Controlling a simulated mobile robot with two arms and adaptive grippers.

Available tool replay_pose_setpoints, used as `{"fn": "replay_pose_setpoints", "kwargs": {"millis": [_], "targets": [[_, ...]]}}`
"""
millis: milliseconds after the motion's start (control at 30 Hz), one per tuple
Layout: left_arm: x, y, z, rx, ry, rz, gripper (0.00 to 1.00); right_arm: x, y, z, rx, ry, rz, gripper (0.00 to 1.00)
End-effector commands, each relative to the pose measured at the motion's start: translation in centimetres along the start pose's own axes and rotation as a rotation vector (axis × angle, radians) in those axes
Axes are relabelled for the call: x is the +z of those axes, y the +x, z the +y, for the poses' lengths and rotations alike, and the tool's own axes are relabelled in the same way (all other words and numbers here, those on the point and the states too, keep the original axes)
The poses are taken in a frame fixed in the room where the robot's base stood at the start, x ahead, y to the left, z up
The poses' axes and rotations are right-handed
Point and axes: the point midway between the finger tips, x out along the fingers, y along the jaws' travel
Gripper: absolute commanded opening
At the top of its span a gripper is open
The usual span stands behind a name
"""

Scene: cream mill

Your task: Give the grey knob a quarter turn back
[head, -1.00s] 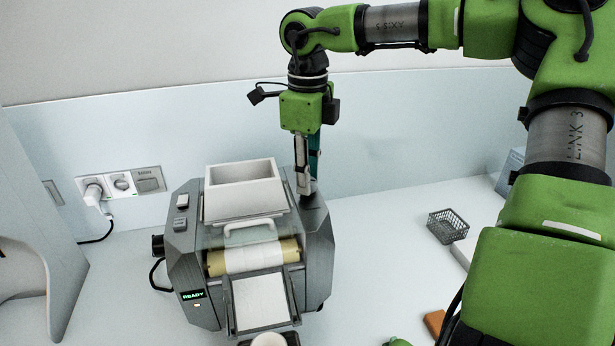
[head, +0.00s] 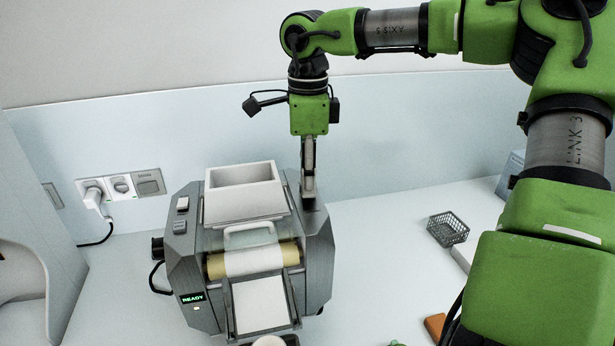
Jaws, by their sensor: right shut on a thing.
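The grey cream mill (head: 318,262) stands on the white counter, with a white hopper (head: 243,196) on top and a roller (head: 252,262) in front. Its small display (head: 193,298) is lit green and reads READY. My right gripper (head: 308,197) points straight down onto the top right of the mill, beside the hopper. Its jaws are shut on the grey knob there. The fingers hide the knob, so its pointing direction cannot be read. My left gripper is not in view.
A wall socket panel (head: 122,186) with a white plug (head: 93,197) is at the left. A dark wire basket (head: 447,229) and an orange item (head: 435,325) lie to the right. The counter between mill and basket (head: 380,235) is clear.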

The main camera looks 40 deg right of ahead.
Motion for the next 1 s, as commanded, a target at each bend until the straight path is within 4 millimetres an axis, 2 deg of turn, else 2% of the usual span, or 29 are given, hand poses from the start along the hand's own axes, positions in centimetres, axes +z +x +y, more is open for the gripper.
{"fn": "replay_pose_setpoints", "kwargs": {"millis": [200,233,300,700,867,1000], "targets": [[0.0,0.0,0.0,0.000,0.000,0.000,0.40,0.0,-0.1,-0.1,-0.005,0.001,0.000,0.01],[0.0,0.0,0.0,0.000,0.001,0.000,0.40,0.0,-0.1,-0.1,-0.005,0.002,0.000,0.25],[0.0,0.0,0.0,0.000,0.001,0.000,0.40,0.0,-0.1,-0.1,-0.004,0.002,0.000,0.39],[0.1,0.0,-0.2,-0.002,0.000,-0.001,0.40,0.0,-0.5,-0.1,-0.004,0.002,0.000,0.39],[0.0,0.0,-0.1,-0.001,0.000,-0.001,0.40,0.1,-2.8,-0.1,-0.007,0.003,-0.003,0.39],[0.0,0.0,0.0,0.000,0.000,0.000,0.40,0.0,-5.9,-0.1,-0.008,0.004,-0.002,0.39]]}}
